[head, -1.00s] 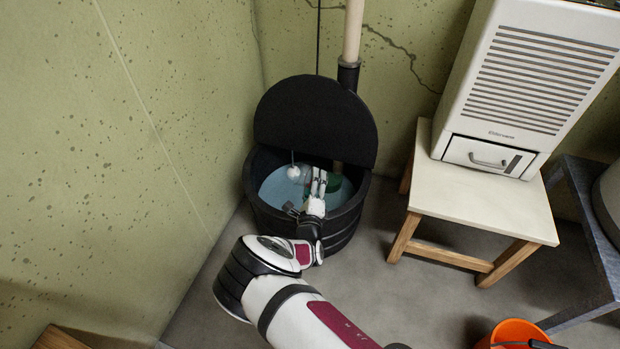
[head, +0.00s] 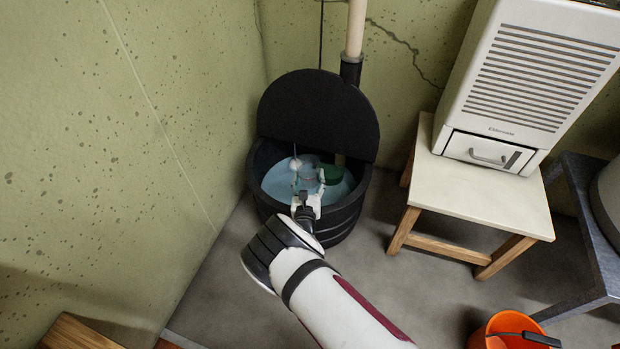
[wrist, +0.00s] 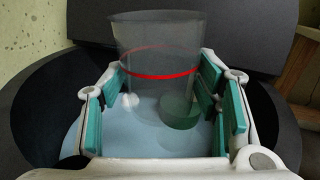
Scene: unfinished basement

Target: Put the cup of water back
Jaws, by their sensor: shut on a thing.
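A clear cup (wrist: 155,45) with a red line around it stands between the teal pads of my gripper (wrist: 160,100) in the wrist view. My gripper is shut on it, and the cup looks roughly upright. In the head view my gripper (head: 307,187) is over the opening of the black sump basin (head: 340,217), with the faint cup (head: 308,175) at its fingertips. Pale blue water (head: 278,183) lies below. I cannot tell how full the cup is.
A black half lid (head: 318,115) stands raised behind the basin, by a pipe (head: 356,30). A white float ball (head: 295,164) and a green thing (head: 331,174) are inside. A stool (head: 485,195) bearing a white dehumidifier (head: 535,80) and an orange bucket (head: 500,328) are right.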

